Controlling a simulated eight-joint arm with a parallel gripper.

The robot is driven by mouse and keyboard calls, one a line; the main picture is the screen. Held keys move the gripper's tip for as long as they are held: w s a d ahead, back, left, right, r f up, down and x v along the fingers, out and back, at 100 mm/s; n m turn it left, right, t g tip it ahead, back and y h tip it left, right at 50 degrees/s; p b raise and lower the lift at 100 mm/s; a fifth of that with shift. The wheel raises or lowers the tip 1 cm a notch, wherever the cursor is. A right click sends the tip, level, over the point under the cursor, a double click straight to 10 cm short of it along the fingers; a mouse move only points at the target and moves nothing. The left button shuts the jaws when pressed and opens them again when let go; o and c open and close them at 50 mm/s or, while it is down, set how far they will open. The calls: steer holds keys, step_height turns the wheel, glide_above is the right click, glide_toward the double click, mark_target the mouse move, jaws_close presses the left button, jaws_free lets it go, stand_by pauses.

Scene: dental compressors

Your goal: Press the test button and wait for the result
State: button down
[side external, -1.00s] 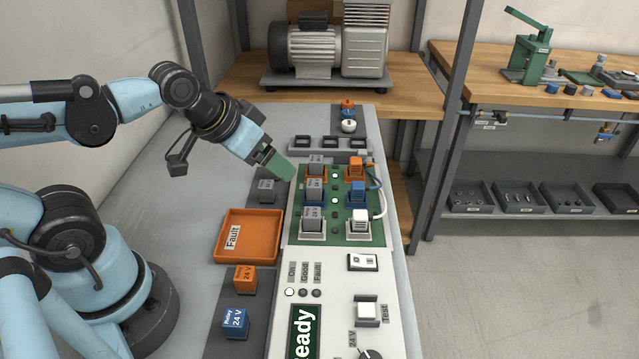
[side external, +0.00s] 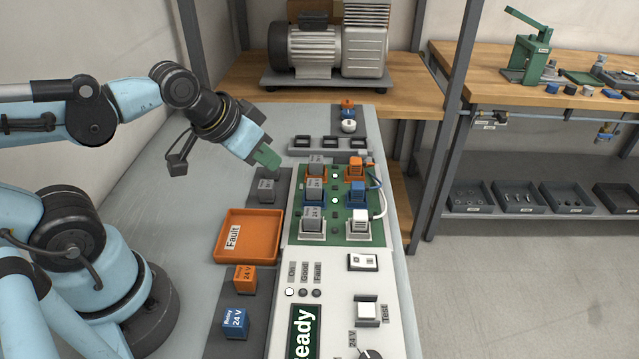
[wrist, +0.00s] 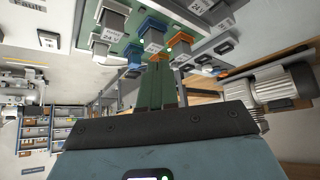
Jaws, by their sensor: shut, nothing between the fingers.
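The display (side external: 304,335) shows large letters, of which "eady" is visible. Of the On, Good and Fault lamps, the On lamp (side external: 289,292) looks white and the other two look dark. My gripper (side external: 268,158), with green fingers, is shut and empty.
The green board (side external: 335,172) carries several relays in sockets, with cables at its right. An orange Fault tray (side external: 281,236) lies left of it. A grey relay (side external: 266,188) stands behind the tray; orange (side external: 244,279) and blue (side external: 235,321) relays stand nearer. A knob (side external: 370,354) is near the button.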

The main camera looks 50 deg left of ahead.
stand_by(0.8)
steer(key=r+m+h, duration=0.2)
steer(key=m+h, duration=0.4)
steer(key=m, duration=1.1)
glide_above(360, 312)
steer(key=shift+f, duration=0.15)
steer(key=shift+f, duration=4.3)
steer(key=shift+f, duration=0.2)
steer(key=shift+f, duration=0.25)
